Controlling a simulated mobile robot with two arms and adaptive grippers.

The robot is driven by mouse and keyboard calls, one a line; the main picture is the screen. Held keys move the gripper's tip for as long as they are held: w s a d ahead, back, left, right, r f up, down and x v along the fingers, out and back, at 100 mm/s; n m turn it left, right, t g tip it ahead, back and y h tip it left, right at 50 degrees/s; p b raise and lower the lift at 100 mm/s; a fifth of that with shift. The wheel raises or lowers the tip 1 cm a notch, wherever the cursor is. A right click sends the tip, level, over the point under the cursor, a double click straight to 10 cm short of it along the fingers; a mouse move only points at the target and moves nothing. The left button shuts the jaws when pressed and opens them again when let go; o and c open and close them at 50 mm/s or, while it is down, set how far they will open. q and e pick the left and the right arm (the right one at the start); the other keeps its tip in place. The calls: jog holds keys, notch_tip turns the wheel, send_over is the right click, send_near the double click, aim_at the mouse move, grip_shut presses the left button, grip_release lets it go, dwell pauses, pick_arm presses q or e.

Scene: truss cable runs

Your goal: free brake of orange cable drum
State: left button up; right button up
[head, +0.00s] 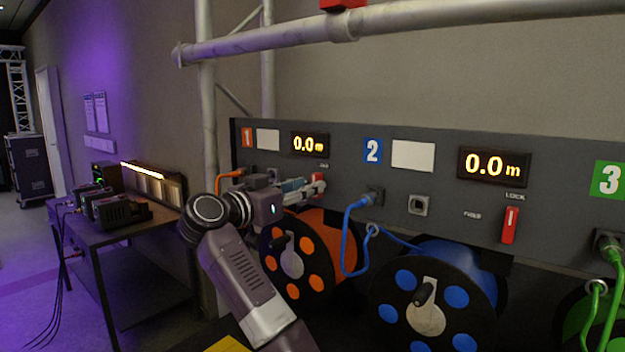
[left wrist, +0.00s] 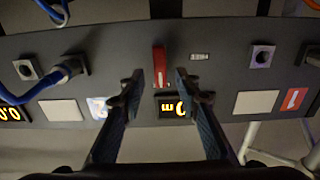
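The orange cable drum (head: 316,247) sits under panel section 1, partly hidden by my left arm. Its red brake lever (head: 319,180) is on the panel beside the gripper; in the left wrist view the lever (left wrist: 159,66) stands upright along the panel's height, with a small label to its right. My left gripper (head: 300,190) is at the panel in front of this lever. In the left wrist view the fingers of the gripper (left wrist: 159,82) are apart, one on each side of the lever, with gaps to it. My right gripper is not in view.
A blue drum (head: 455,275) with its own red lever (head: 510,225) is to the right. An orange plug (head: 230,183) and blue cable (head: 350,235) are close to my arm. A truss tube (head: 400,32) crosses above. A table (head: 130,232) stands left.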

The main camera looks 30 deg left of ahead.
pick_arm(q)
jog(key=w, duration=0.3)
jog(key=shift+d+f, duration=0.1)
jog(key=c, duration=0.7)
grip_shut()
jog(key=shift+f, duration=0.1)
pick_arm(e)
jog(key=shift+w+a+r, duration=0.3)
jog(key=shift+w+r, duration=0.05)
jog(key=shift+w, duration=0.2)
